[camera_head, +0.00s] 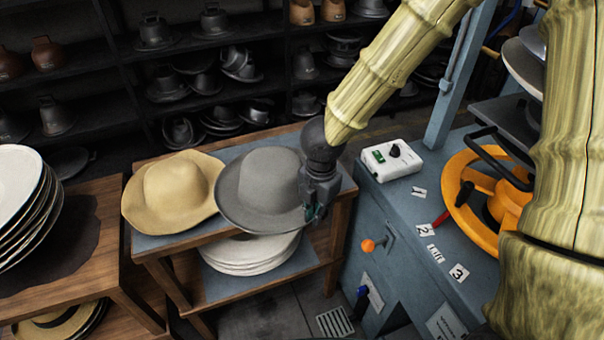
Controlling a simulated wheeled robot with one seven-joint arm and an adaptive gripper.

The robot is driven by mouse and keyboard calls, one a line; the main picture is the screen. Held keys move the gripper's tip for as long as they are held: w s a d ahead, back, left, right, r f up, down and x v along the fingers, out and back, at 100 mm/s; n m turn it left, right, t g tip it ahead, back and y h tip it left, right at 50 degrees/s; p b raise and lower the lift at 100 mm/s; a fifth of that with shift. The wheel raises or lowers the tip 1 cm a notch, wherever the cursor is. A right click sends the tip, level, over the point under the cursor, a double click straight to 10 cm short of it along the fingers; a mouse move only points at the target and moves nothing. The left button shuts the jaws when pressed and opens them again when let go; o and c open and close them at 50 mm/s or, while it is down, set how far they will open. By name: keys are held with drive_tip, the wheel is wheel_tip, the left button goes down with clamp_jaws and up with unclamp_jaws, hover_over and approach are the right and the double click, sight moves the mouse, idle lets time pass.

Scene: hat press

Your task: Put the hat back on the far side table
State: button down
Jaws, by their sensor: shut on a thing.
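A grey felt hat (262,185) with a round crown and wide brim is at the right part of a small wooden side table (342,190) with a blue-grey top. My gripper (313,210) is at the right edge of its brim, shut on the brim. The hat looks level, over or on the tabletop; I cannot tell whether its underside touches. Its far right brim is partly hidden behind my gripper.
A tan straw hat (172,190) lies on the table's left, close beside the grey brim. White stacked hat discs (250,262) fill the lower shelf. A blue press (400,215) with an orange ring (455,190) and white control box (392,160) stands right. Dark shelves rise behind.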

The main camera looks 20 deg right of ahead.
drive_tip(key=w+d+p, duration=0.1)
drive_tip(key=w+d, duration=0.1)
drive_tip(key=w, duration=0.2)
drive_tip(key=w+d+p, duration=0.2)
drive_tip(key=w+d, duration=0.1)
drive_tip(key=w, duration=0.1)
drive_tip(key=w+d+f+p, duration=0.1)
drive_tip(key=w+d, duration=0.1)
drive_tip(key=w, duration=0.3)
drive_tip(key=shift+d+f, duration=0.1)
drive_tip(key=shift+d, duration=0.2)
drive_tip(key=shift+f+p, duration=0.6)
drive_tip(key=shift+f, duration=1.2)
drive_tip(key=shift+f, duration=0.1)
drive_tip(key=shift+f, duration=0.1)
drive_tip(key=c, duration=1.5)
unclamp_jaws()
wheel_tip(320, 180, up, 12)
drive_tip(key=shift+s+d+r+b, duration=0.1)
drive_tip(key=shift+r+b, duration=0.1)
drive_tip(key=shift+b, duration=0.5)
